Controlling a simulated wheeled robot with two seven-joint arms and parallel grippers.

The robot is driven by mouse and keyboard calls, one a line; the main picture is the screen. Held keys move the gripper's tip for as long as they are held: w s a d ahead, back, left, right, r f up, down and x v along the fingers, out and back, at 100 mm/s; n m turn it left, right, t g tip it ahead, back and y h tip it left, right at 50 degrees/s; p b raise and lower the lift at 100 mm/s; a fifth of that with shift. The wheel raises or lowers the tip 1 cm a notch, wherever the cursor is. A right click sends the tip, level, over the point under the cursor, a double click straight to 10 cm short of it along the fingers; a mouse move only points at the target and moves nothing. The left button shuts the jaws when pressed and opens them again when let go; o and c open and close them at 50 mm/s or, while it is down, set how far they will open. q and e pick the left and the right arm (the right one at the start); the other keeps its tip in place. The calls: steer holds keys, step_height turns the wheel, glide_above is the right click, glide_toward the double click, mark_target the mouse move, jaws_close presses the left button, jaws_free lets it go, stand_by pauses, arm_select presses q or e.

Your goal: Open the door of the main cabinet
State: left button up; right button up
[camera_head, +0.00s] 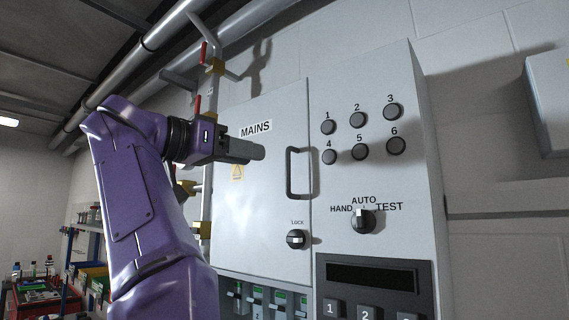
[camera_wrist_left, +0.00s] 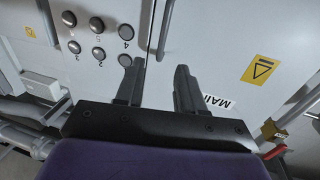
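The main cabinet (camera_head: 425,150) is light grey, with a door marked MAINS (camera_head: 255,195) that looks closed flush with the front. A dark vertical bar handle (camera_head: 291,172) is near the door's right edge; in the left wrist view the handle (camera_wrist_left: 165,28) appears beyond the gap between the fingertips. A black LOCK knob (camera_head: 297,239) sits below the handle. My left gripper (camera_head: 258,152) is in front of the door, left of the handle and apart from it. Its two fingers (camera_wrist_left: 157,67) are spread, with nothing between them. My right gripper is in neither view.
Right of the door are several round buttons (camera_head: 360,152), a HAND/AUTO/TEST selector (camera_head: 363,221) and a dark keypad panel (camera_head: 375,285). Pipes with a red-levered valve (camera_head: 208,60) run along the cabinet's left. Shelves with small items (camera_head: 90,245) stand far left.

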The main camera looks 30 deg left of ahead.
mark_target(279, 161)
arm_select(q)
steer(key=p+x, duration=0.3)
steer(key=x, duration=0.5)
steer(key=shift+w+a+f, duration=0.1)
steer(key=shift+w, duration=0.2)
jaws_close()
